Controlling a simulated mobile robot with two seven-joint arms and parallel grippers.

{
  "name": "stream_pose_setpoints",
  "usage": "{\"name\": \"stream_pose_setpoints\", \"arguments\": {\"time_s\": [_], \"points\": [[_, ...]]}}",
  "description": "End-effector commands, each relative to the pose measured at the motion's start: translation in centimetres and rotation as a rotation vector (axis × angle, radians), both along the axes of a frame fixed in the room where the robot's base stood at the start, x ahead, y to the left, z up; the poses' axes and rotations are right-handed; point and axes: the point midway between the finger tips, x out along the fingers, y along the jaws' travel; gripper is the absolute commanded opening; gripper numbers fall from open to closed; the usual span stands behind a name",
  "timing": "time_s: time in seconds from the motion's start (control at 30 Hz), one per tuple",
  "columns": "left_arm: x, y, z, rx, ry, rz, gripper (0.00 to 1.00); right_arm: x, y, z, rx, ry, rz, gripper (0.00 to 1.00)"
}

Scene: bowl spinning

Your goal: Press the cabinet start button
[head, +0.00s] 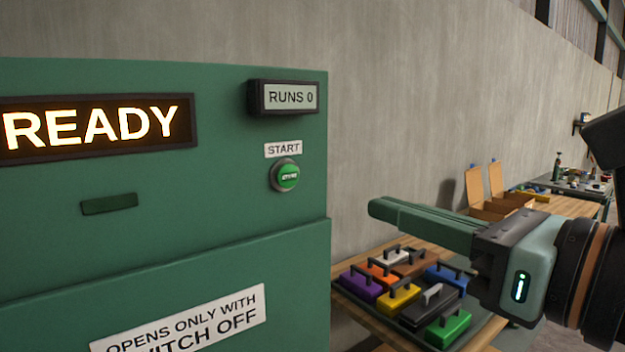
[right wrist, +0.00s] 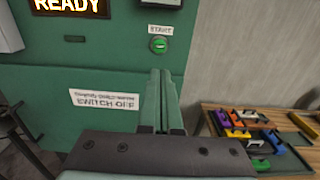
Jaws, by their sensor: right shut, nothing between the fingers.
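The green cabinet (head: 225,210) fills the left of the head view. Its round green start button (head: 288,177) sits in a grey ring under a "START" label, near the cabinet's right edge. The button also shows in the right wrist view (right wrist: 159,45), above and ahead of the fingertips. My right gripper (head: 374,208) is shut and empty, its fingers pointing left toward the cabinet, right of and a little lower than the button in the picture. It appears apart from the button. My left gripper is not in view.
A lit "READY" display (head: 95,128) and a "RUNS 0" counter (head: 290,97) are on the cabinet. Below and right, a wooden table (head: 345,312) holds a tray of several coloured blocks with handles (head: 400,297). Open cardboard boxes (head: 497,205) stand farther back along the wall.

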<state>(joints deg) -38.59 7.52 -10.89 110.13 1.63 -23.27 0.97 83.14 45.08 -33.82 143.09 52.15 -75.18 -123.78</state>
Motion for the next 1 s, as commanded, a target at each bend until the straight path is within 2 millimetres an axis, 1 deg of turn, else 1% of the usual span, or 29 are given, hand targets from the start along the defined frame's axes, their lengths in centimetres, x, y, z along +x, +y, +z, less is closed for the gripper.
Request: {"name": "stream_pose_setpoints", "arguments": {"time_s": [0.27, 0.37, 0.47, 0.67, 0.8, 1.0], "points": [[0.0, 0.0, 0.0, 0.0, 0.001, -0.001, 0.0, 0.0, 0.0, 0.0, 0.001, 0.002, 0.0, 0.0], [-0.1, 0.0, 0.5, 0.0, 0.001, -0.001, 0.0, 0.2, 0.2, 0.1, 0.002, 0.004, 0.001, 0.0], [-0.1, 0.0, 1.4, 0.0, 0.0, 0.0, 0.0, 0.7, 0.5, 0.3, 0.002, 0.006, 0.002, 0.0], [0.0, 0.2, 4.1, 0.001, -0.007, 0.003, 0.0, 2.2, 1.7, 0.6, 0.001, 0.009, 0.004, 0.0], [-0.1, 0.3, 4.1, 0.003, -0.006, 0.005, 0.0, 4.8, 3.7, 0.1, 0.005, 0.009, 0.005, 0.0], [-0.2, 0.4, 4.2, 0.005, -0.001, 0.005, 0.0, 8.2, 6.1, 0.0, 0.005, 0.007, 0.003, 0.0]]}}
